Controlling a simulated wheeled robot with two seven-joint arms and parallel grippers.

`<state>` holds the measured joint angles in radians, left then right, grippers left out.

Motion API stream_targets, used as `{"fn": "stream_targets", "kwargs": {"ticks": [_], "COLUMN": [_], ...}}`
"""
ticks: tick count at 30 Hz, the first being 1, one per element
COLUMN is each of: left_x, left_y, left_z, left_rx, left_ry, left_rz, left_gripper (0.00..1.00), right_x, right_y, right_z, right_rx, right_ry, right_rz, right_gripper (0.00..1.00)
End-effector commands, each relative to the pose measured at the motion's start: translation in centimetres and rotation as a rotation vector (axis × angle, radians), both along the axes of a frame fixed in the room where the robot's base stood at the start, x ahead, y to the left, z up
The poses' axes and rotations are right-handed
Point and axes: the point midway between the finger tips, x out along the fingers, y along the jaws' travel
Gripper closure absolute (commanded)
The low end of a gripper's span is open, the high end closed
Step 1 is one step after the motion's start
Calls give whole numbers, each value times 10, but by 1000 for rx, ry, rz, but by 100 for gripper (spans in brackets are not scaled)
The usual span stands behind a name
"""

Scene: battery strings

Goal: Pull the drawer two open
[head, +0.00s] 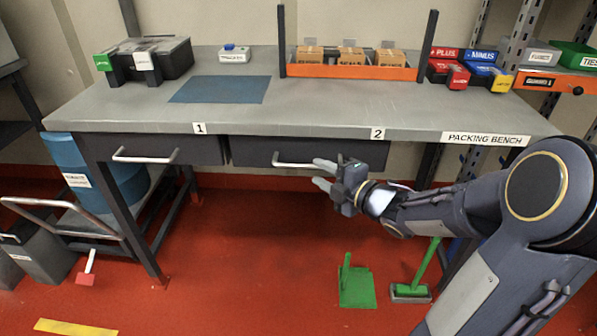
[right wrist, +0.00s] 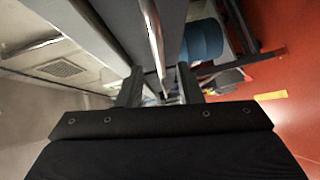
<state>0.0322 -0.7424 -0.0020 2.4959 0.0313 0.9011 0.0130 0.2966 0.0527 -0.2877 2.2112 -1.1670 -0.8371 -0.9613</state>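Drawer two (head: 250,152) is the dark right-hand drawer under the packing bench, below the label 2 (head: 377,134). Its front looks closed. Its pale bar handle (head: 291,163) runs across the front, and its right end is partly hidden by my right gripper. My right gripper (head: 319,174) is at that right end, with its fingers one above the other and apart. In the right wrist view the handle (right wrist: 153,35) runs down between the two open fingers (right wrist: 159,84); I cannot tell whether they touch it. My left gripper is not in view.
Drawer one (head: 200,150), with its own handle (head: 146,157), is at the left and looks closed. The bench top (head: 300,115) holds bins and an orange tray (head: 345,71). A blue drum (head: 120,180) stands at the left. The red floor below the drawers is mostly clear.

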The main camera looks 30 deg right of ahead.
Motion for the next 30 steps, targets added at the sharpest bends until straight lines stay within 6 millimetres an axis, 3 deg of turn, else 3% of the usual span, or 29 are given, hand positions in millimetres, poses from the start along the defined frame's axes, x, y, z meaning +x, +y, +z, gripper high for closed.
{"fn": "stream_targets", "kwargs": {"ticks": [9,20,27,30], "left_x": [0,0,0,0], "left_y": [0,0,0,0], "left_z": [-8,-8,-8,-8], "left_rx": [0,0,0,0], "left_ry": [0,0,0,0], "left_rz": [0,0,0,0], "left_gripper": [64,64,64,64], "right_x": [44,50,50,50], "right_y": [11,12,12,12], "right_z": [-7,-7,-7,-7], "right_rx": [2,3,3,3], "right_ry": [1,1,1,1], "right_rz": [1,-2,-2,-2], "right_gripper": [67,67,98,100]}}
